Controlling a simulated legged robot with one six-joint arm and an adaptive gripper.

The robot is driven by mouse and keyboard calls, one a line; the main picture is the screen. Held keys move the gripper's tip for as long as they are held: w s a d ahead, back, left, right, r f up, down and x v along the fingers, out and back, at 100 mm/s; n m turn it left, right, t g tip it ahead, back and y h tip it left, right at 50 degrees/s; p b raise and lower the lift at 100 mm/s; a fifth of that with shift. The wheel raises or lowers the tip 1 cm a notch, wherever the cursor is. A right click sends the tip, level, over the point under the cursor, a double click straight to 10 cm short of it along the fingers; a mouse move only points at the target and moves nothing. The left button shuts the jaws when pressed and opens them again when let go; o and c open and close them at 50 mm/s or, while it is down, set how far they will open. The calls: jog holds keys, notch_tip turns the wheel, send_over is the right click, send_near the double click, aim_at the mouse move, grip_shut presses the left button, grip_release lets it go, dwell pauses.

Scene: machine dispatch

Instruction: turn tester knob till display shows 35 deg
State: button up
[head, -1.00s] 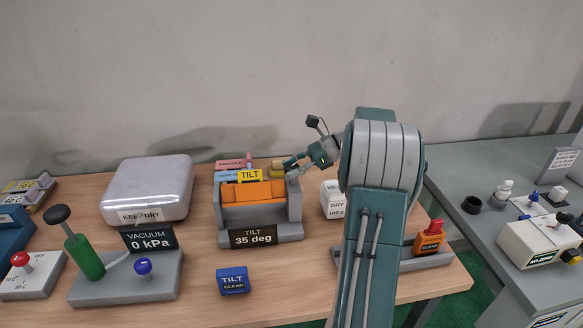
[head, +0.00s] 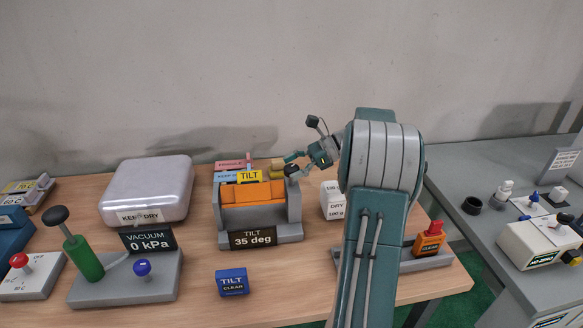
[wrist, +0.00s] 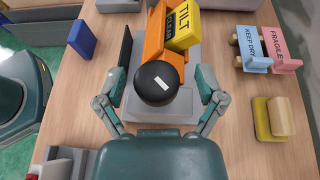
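The tilt tester (head: 225,215) stands on the wooden table, with an orange cradle (head: 262,193) carrying a yellow block marked TILT (head: 250,176). Its display (head: 253,239) reads 35 deg. The round black knob (head: 292,171) is at the tester's right side. In the wrist view the knob (wrist: 156,83) has a white mark on top. My gripper (head: 292,163) is at the knob; in the wrist view its fingers (wrist: 160,84) are spread to either side of the knob, with gaps visible, and hold nothing.
A silver KEEP DRY case (head: 148,190) and a vacuum pump (head: 85,258) reading 0 kPa stand left. A blue TILT CLEAR block (head: 232,282) lies in front. A white DRY block (head: 333,200) is right of the tester. Pink and blue labelled pieces (wrist: 254,48) lie behind it.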

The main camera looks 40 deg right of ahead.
jog(key=v, duration=1.2)
jog(key=shift+w, duration=0.1)
